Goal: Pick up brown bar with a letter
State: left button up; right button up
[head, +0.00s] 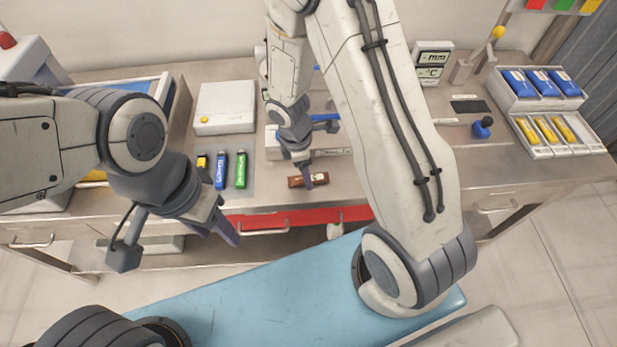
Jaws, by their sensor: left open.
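My left gripper (226,232) is open and empty, in front of the bench edge at left, well away from the brown bar.
Yellow, blue (221,170) and green (240,169) bars lie on a grey mat left of the brown bar. A white box (225,103) stands behind them. Bins (541,104) of blue and yellow packs stand at right. A red strip (265,218) lies under the bench edge.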

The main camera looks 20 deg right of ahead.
jog(key=shift+d+f, duration=0.1)
jog(key=shift+f, duration=0.75)
grip_shut()
jog(key=shift+r, duration=0.15)
